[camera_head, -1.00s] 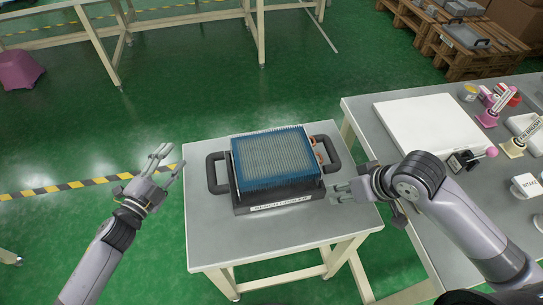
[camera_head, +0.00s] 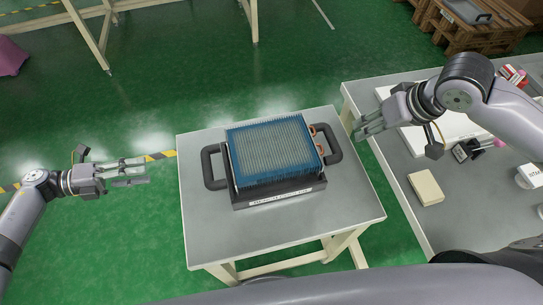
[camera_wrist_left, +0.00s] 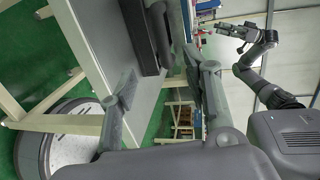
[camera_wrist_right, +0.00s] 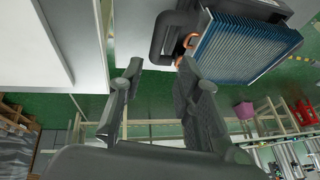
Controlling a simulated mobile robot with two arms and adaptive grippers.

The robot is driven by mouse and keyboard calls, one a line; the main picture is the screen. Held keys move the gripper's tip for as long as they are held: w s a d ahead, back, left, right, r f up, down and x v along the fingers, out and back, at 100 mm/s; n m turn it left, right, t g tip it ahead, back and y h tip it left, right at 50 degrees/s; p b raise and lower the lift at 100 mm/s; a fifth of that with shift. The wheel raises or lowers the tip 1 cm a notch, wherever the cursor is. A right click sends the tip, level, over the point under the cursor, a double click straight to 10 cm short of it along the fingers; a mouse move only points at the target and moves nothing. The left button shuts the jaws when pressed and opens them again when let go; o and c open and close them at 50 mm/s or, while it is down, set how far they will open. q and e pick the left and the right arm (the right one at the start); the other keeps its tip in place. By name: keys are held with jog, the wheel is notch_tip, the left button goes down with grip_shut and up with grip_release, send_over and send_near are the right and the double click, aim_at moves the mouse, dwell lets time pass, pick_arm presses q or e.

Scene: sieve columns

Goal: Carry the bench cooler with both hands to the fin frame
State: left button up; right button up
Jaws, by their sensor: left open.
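The bench cooler (camera_head: 272,150), a blue finned block on a black base with a label on its front, sits on the small grey table. Its left handle (camera_head: 212,167) and right handle (camera_head: 331,144) are free. My left gripper (camera_head: 146,170) is open and empty, left of the table and apart from the left handle. My right gripper (camera_head: 357,131) is open and empty, just right of the right handle. The right wrist view shows the right handle (camera_wrist_right: 165,38) ahead of the open fingers. I cannot pick out the fin frame.
The small table (camera_head: 285,227) has bare top around the cooler. A grey bench (camera_head: 400,185) at the right holds a white board, a beige block (camera_head: 426,188) and small tools. Wooden pallets (camera_head: 475,35) stand at the back right. Green floor lies open at the left.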

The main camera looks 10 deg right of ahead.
aim_at(206, 161)
pick_arm(q)
jog(key=x, duration=1.7)
jog(key=shift+d, duration=0.25)
pick_arm(e)
jog(key=x, duration=1.7)
jog(key=shift+w+f, duration=0.1)
jog(key=shift+f, duration=0.15)
pick_arm(q)
jog(key=shift+c, duration=0.5)
pick_arm(e)
jog(key=shift+c, duration=0.5)
pick_arm(q)
jog(key=c, duration=0.7)
pick_arm(e)
grip_shut()
pick_arm(q)
grip_shut()
jog(key=shift+w+r, duration=0.1)
jog(key=shift+r, duration=0.15)
pick_arm(e)
jog(key=shift+w+r, duration=0.15)
jog(key=shift+r, duration=0.15)
